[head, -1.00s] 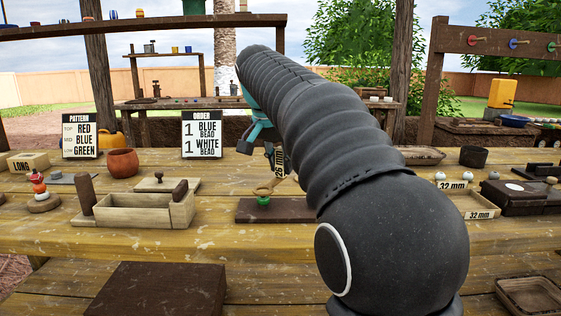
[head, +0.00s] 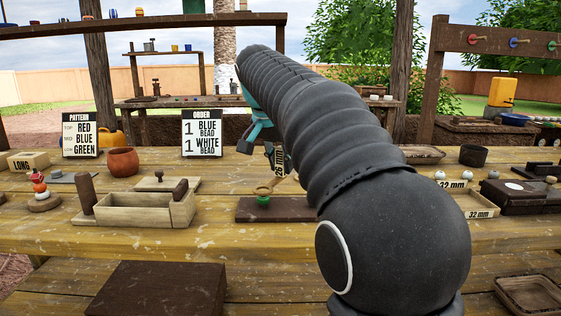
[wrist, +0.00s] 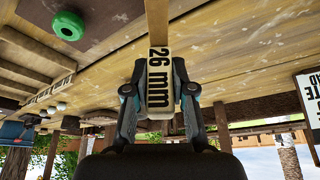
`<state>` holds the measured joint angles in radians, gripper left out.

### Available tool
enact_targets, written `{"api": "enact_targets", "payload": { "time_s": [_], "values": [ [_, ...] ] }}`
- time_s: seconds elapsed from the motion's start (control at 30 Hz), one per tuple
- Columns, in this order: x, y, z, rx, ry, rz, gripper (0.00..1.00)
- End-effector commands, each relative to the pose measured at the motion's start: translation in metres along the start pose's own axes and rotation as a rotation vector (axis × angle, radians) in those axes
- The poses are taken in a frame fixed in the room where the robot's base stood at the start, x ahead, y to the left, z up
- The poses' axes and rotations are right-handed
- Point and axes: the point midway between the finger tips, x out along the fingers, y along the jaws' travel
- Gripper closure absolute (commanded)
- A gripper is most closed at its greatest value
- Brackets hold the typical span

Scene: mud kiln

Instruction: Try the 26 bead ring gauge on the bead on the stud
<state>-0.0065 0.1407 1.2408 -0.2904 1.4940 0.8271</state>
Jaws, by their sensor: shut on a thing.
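The 26 mm bead ring gauge (head: 264,189) is a pale wooden ring on a handle. Its label plate reads "26 mm" in the wrist view (wrist: 160,85). My gripper (wrist: 160,92) is shut on the plate, a finger at each side; in the head view my gripper (head: 276,158) is partly hidden by my arm. The green bead (head: 263,201) sits on the dark brown board (head: 245,212); it also shows in the wrist view (wrist: 68,26). The stud is hidden by the bead. In the head view the ring appears just above or behind the bead, not around it.
A wooden box with posts (head: 140,211) and a small lidded board (head: 160,184) stand left of the brown board. A clay cup (head: 123,162) and an order sign (head: 203,133) stand behind. At right are a 32 mm tray (head: 478,209) and a dark box (head: 518,196).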

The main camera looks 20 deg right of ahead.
Motion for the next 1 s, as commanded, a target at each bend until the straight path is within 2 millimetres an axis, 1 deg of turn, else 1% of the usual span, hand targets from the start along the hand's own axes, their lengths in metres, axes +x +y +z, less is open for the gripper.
{"api": "enact_targets", "payload": {
  "time_s": [1.0],
  "values": [
    [0.012, 0.0, 0.005, 0.0, 0.0, -0.001, 1.0]
  ]
}}
